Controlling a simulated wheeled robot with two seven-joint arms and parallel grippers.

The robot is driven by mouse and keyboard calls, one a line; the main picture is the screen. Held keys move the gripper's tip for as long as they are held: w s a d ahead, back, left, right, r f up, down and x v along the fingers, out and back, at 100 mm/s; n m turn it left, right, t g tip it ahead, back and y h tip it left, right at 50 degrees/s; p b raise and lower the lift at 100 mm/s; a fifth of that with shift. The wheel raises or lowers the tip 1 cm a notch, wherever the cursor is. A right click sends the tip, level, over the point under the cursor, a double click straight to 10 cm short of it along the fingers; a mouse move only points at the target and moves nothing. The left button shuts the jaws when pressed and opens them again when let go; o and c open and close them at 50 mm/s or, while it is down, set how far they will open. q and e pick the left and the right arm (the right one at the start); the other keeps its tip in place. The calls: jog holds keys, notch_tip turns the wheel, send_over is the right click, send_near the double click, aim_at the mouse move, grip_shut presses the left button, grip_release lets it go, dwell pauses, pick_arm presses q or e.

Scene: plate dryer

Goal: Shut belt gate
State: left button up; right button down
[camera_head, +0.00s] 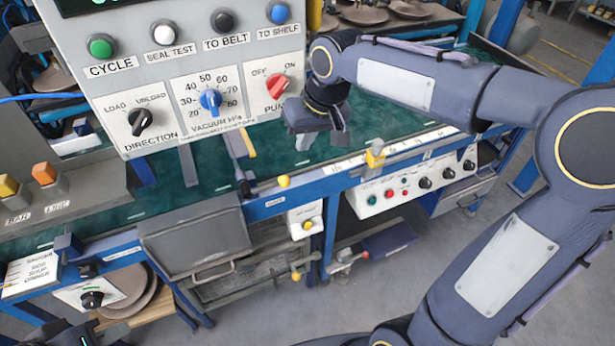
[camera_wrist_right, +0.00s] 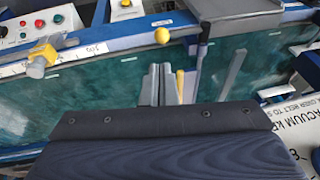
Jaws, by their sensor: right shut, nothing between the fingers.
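Which part is the belt gate is not certain. A slim grey and yellow bar (camera_head: 246,144) stands over the green belt (camera_head: 205,205), left of my right gripper. A yellow ball knob (camera_head: 284,181) sits at the belt's front rail; it also shows in the right wrist view (camera_wrist_right: 162,36). My right gripper (camera_head: 304,142) points down over the belt. In the right wrist view its fingers (camera_wrist_right: 160,70) are together and empty, apart from the knob. A dark part of my left gripper (camera_head: 85,332) is at the bottom left; its fingertips are not visible.
A large control panel (camera_head: 185,30) with knobs and buttons hangs at the upper left. A yellow clamp-like piece (camera_head: 375,155) sits on the scaled front rail, right of my gripper. A grey metal bin (camera_head: 195,242) hangs below the rail. A grey post (camera_head: 188,165) stands farther left.

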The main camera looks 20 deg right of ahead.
aim_at(287, 179)
pick_arm(q)
jog(key=shift+s+d, duration=0.2)
jog(key=shift+s, duration=0.15)
pick_arm(e)
jog(key=shift+w, duration=0.45)
jog(key=shift+a+f, duration=0.1)
pick_arm(q)
jog(key=shift+r+p, duration=0.3)
pick_arm(e)
jog(key=x, duration=1.4)
jog(key=shift+s, duration=0.15)
jog(key=shift+f, duration=0.15)
